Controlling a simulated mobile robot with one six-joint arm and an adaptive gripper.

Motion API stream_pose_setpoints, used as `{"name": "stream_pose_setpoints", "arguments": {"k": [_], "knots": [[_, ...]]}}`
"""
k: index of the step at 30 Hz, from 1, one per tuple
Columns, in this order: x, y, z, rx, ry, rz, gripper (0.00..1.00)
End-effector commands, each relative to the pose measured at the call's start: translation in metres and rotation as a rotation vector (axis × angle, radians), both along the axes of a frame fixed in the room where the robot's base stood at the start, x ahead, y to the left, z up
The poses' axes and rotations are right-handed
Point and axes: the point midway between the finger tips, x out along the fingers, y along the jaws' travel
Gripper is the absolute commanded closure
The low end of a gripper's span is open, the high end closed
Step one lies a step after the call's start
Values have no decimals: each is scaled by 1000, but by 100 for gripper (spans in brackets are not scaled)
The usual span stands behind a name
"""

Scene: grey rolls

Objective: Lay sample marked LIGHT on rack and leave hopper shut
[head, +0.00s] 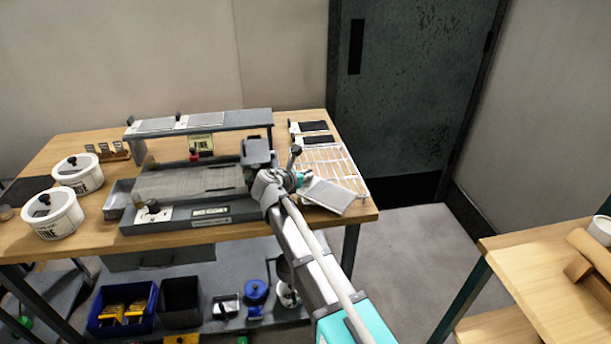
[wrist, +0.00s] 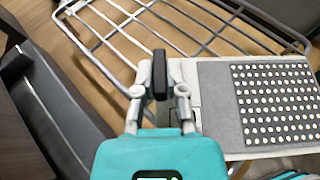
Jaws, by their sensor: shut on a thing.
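My gripper (wrist: 160,85) is shut on the black upright handle (wrist: 159,72) of a flat sample panel. The panel (wrist: 217,105) is grey with a white edge and a black patch of white dots. In the head view the panel (head: 330,196) is at the front right of the bench, overlapping the near part of the white wire rack (head: 318,158). The rack (wrist: 120,40) also shows beyond the fingers in the wrist view. I cannot tell whether the panel touches the rack. No LIGHT mark is readable. I cannot make out the hopper or its lid clearly.
A grey bench machine (head: 190,183) stands left of the rack. A raised grey shelf (head: 240,120) behind it bears pale panels (head: 197,120). Dark panels (head: 313,127) lie behind the rack. Two white lidded pots (head: 55,214) stand at the left. Another wooden table (head: 545,270) is at the right.

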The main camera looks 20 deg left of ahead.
Motion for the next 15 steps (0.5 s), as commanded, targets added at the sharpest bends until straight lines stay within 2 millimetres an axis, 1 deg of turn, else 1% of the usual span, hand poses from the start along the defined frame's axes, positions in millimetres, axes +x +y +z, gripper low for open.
{"name": "stream_pose_setpoints", "arguments": {"k": [1,2,6,7,15], "knots": [[0,0,-3,0,0,0,100],[0,0,-2,0,0,0,80],[0,0,-1,0,0,0,54],[0,0,-1,0,0,0,50],[0,0,-1,0,0,0,50]]}}
